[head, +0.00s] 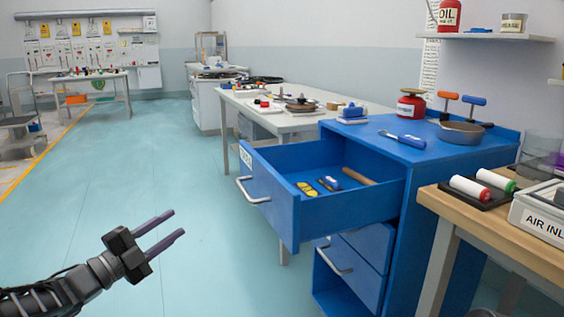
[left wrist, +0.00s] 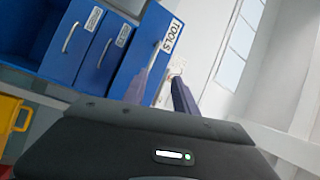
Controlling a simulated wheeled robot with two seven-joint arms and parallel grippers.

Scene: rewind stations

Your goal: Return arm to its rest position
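My left gripper (head: 177,222) is held over the open floor at the lower left of the head view. Its two purple-grey fingers are apart with nothing between them. In the left wrist view its fingers (left wrist: 158,94) also show apart and empty. The gripper is clear of the blue cabinet (head: 414,200), left of its open top drawer (head: 272,204). The wrist view shows the drawer front with a TOOLS label (left wrist: 172,38). My right gripper is not in view.
The pulled-out drawer holds a screwdriver (head: 331,183) and a wooden handle (head: 358,176). A lower drawer (head: 351,271) sticks out slightly. A wooden bench (head: 492,229) stands at the right. The floor (head: 150,160) at left is clear. A yellow container (left wrist: 12,122) shows in the wrist view.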

